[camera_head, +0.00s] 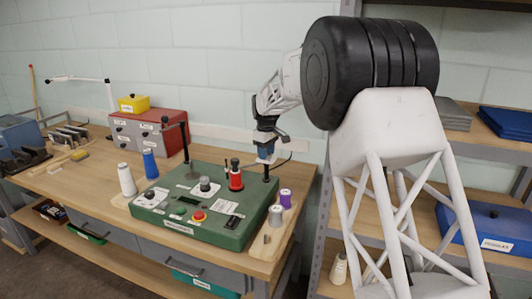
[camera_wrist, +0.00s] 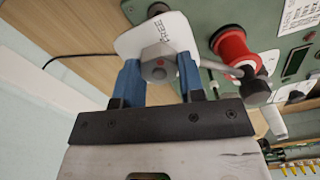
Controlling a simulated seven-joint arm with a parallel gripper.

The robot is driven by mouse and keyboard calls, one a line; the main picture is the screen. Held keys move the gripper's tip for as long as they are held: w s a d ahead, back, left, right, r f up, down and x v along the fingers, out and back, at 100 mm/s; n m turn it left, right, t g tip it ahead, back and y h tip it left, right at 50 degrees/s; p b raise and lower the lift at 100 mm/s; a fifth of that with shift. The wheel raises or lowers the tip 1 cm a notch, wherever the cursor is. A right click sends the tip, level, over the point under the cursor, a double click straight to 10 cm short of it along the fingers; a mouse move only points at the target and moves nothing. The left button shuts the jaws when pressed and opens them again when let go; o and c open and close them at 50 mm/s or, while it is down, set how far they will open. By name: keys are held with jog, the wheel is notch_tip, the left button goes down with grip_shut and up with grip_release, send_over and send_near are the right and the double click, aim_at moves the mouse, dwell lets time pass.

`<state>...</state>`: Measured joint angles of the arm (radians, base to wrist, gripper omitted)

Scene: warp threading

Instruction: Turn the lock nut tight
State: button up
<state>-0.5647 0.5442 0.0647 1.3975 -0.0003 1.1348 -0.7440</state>
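The lock nut (camera_wrist: 158,68) is a grey hexagonal piece with a small red mark, in front of a white plate (camera_wrist: 135,42) with dark lettering. My gripper (camera_wrist: 160,72) has blue fingers on either side of the nut, and they appear to press against its flanks. In the head view my gripper (camera_head: 266,150) is low over the back right of the green machine box (camera_head: 185,215), and the nut is hidden there.
A red spool (camera_head: 235,178) stands on the box close left of my gripper; a dark-knobbed rod shows beside it in the wrist view. Purple (camera_head: 285,198), white (camera_head: 127,180) and blue (camera_head: 150,163) spools stand around the box. A tall post (camera_head: 186,145) rises at its back left.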

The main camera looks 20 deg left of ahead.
jog(key=c, duration=0.3)
jog(key=shift+c, duration=0.2)
jog(key=shift+m, duration=0.4)
jog(key=m, duration=1)
jog(key=shift+w+m, duration=0.1)
jog(key=shift+m, duration=0.2)
jog(key=m, duration=0.6)
jog(key=shift+d, duration=0.15)
jog(key=m, duration=0.6)
jog(key=shift+m, duration=0.3)
